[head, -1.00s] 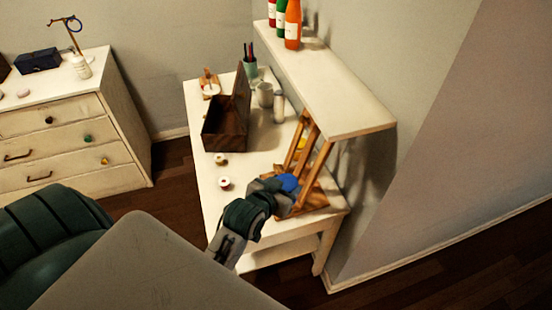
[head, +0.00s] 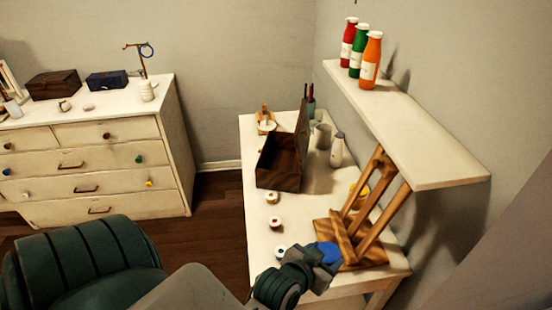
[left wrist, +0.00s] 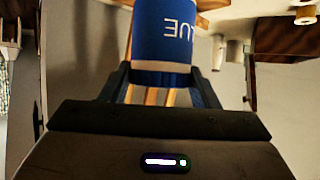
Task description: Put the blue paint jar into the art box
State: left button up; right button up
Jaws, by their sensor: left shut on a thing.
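My left gripper (head: 312,262) is shut on the blue paint jar (head: 327,253), beside the wooden easel at the near end of the white table. In the left wrist view the jar (left wrist: 162,35) sits between the fingers, its label reading upside down. The brown wooden art box (head: 280,170) stands farther back on the table with its lid up on the right side. It lies beyond the gripper, up and to the left in the head view. The box also shows in the left wrist view (left wrist: 285,42). My right gripper is not in view.
The easel (head: 368,240) stands close right of the jar, under a raised shelf (head: 420,150) with several bottles. Small jars (head: 275,222) line the table's left edge. A grey mug (head: 322,136) and a bottle (head: 337,151) stand behind the box lid. A dresser (head: 90,165) is at left.

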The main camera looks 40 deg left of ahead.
aim_at(292, 160)
jog(key=j+z, duration=0.15)
jog(key=j, duration=0.25)
jog(key=k+j+z, duration=0.15)
jog(key=j, duration=0.25)
jog(key=j+z, duration=0.2)
jog(key=j, duration=0.25)
jog(key=k+j+z, duration=0.15)
jog(key=j, duration=0.2)
jog(key=k+j+z, duration=0.15)
jog(key=j, duration=0.25)
jog(key=k+j+z, duration=0.15)
jog(key=j, duration=0.2)
jog(key=k+j+z, duration=0.15)
jog(key=j, duration=0.2)
jog(key=j+z, duration=0.15)
jog(key=j, duration=0.25)
jog(key=k+j+z, duration=0.1)
jog(key=j, duration=0.3)
jog(key=k+j+z, duration=0.15)
jog(key=j, duration=0.25)
jog(key=k+j+z, duration=0.1)
jog(key=j, duration=0.25)
jog(key=k+j+z, duration=0.15)
jog(key=j, duration=0.25)
jog(key=i, duration=0.35)
